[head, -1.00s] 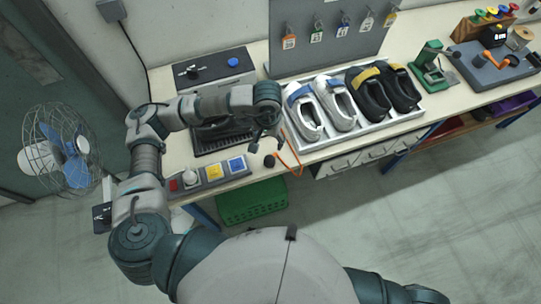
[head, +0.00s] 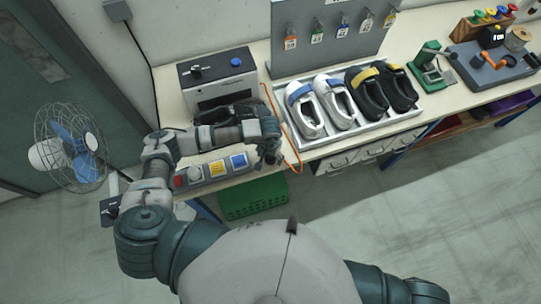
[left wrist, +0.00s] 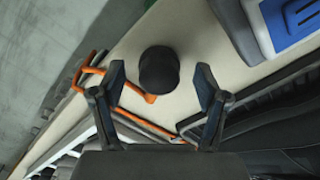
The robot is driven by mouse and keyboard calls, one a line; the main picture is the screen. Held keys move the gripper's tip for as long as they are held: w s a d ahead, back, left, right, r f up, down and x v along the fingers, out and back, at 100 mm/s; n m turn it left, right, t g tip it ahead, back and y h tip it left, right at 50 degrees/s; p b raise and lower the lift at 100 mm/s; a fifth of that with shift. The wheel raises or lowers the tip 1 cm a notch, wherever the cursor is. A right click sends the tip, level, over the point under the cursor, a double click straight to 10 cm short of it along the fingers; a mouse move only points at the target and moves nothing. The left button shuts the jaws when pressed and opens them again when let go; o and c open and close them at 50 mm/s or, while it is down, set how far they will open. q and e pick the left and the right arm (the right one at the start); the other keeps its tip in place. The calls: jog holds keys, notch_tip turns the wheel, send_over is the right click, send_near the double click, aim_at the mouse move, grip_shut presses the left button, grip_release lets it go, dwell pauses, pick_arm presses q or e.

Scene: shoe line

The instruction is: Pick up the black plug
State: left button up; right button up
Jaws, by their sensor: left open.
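The black plug (left wrist: 159,68) shows in the left wrist view as a dark round piece on the pale tabletop, by an orange cable (left wrist: 152,98). My left gripper (left wrist: 161,84) is open, with one finger on each side of the plug in the picture. I cannot tell whether the fingertips are level with it, and no contact is visible. In the head view my left gripper (head: 270,155) is over the front of the bench, right of the button box, and hides the plug. My right gripper is not in view.
A box with red, yellow and blue buttons (head: 211,171) stands just left of the gripper. A grey machine (head: 219,78) stands behind. A tray (head: 361,133) with white and black shoes is on the right. A green crate (head: 253,197) sits below the bench edge.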

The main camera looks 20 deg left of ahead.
pick_arm(q)
jog(key=shift+f, duration=0.4)
jog(key=c, duration=1.3)
jog(key=shift+o, duration=0.2)
jog(key=shift+r, duration=0.1)
